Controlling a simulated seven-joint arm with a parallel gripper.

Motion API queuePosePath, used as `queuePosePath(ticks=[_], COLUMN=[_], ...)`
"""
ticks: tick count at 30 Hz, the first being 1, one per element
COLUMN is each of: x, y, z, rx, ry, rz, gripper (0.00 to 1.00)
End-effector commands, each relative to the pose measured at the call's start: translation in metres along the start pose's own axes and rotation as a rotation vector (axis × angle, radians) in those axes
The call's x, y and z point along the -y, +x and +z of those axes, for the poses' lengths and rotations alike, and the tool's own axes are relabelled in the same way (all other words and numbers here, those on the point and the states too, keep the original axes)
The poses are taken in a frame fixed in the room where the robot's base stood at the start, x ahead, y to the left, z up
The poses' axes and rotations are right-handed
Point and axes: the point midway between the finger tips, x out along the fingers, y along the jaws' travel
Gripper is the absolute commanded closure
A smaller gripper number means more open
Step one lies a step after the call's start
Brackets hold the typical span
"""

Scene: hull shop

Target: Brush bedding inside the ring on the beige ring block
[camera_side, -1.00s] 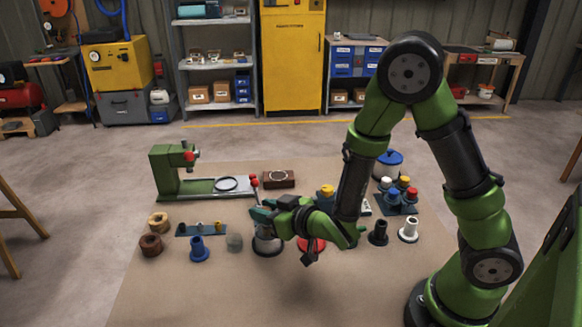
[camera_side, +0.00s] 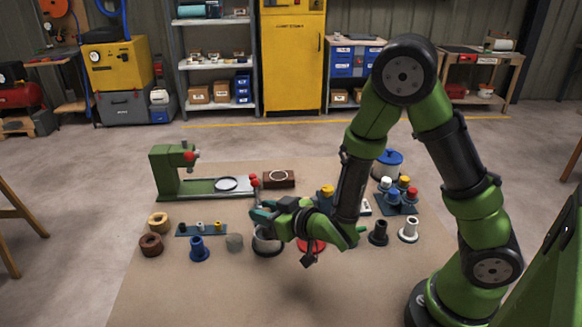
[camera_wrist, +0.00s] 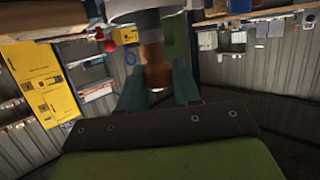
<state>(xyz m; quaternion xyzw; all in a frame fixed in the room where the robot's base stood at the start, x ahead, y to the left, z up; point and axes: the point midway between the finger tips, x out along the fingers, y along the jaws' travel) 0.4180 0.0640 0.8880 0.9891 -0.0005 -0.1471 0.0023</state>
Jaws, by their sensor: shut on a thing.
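My gripper (camera_side: 262,215) points left and is shut on a brush, whose brown handle (camera_wrist: 154,62) shows between the teal fingers in the wrist view (camera_wrist: 158,88). A beige ring block (camera_side: 158,222) stands at the left of the mat, apart from the gripper. Its bore is too small to see into.
A brown ring block (camera_side: 151,245), a blue flanged bush (camera_side: 199,250) and a grey lump (camera_side: 234,242) stand left of the pot. A green press (camera_side: 168,172) and a brown block with a ring (camera_side: 279,179) are behind. The mat's front is clear.

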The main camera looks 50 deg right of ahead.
Motion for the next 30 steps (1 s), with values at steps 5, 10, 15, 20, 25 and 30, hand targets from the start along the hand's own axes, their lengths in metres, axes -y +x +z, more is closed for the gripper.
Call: queuePosePath(ticks=[5,10,15,20,25,30], x=[0.000,0.000,0.000,0.000,0.000,0.000], y=[0.000,0.000,-0.003,-0.006,-0.010,-0.015], z=[0.003,0.003,-0.006,-0.019,-0.033,-0.046], rx=[0.008,0.010,0.007,0.004,0.002,0.001], ry=[0.001,0.002,0.003,0.002,0.002,0.002], rz=[0.001,0.001,0.001,0.000,0.001,-0.001], gripper=[0.98,0.98,0.98,0.98,0.98,0.98])
